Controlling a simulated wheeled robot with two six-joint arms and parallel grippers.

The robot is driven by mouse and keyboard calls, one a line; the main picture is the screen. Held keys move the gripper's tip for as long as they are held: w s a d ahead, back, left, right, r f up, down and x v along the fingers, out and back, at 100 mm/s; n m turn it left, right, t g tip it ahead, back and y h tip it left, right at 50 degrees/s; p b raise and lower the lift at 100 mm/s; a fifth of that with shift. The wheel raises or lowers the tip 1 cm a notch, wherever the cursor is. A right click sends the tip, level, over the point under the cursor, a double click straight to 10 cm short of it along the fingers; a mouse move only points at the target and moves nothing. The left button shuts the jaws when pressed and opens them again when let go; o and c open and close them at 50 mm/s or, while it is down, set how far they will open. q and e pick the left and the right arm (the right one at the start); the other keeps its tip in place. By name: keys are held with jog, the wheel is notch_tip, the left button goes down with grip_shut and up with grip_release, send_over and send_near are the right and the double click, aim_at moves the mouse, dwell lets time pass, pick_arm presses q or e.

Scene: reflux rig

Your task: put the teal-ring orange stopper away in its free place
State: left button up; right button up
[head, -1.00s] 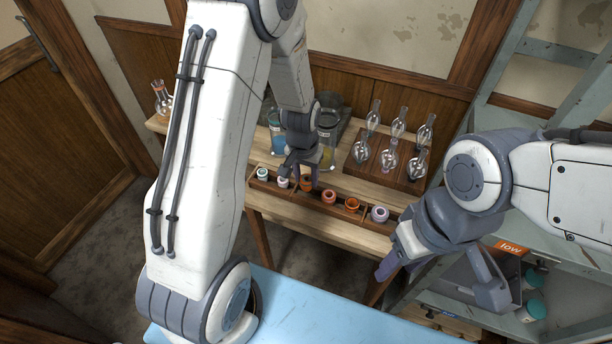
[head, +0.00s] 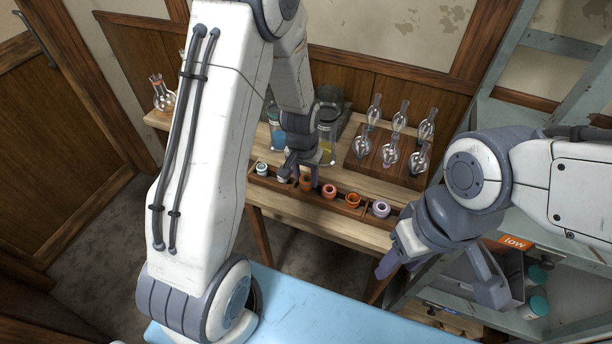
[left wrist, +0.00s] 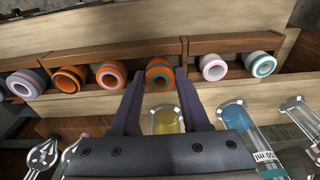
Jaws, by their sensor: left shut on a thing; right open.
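The teal-ring orange stopper (left wrist: 158,76) stands at the end of the longer wooden rack (left wrist: 141,50) in the left wrist view, its ring dark and greenish. My left gripper (left wrist: 158,90) has its fingers on both sides of it and is shut on it. In the head view the orange stopper (head: 306,184) is partly covered by my left gripper (head: 303,177). It appears level with its neighbours; I cannot tell whether it is lifted at all. My right gripper (head: 437,283) is open and empty, in front of the bench at the right.
Beside it stand a pink-ring orange stopper (left wrist: 110,75), a dark-ring orange one (left wrist: 68,80) and a purple one (left wrist: 24,84). The shorter rack holds pink-ring (left wrist: 213,67) and teal-ring (left wrist: 260,64) white stoppers. Glassware (head: 391,155) and beakers (head: 328,130) stand behind.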

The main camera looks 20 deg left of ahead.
aim_at(304, 183)
pick_arm(q)
jog(key=shift+f, duration=0.15)
jog(key=shift+f+b, duration=0.3)
jog(key=shift+b, duration=0.05)
jog(key=o, duration=1.2)
jog(key=shift+r, duration=0.1)
notch_tip(304, 183, up, 10)
jog(key=s, duration=0.1)
jog(key=shift+s+r, duration=0.15)
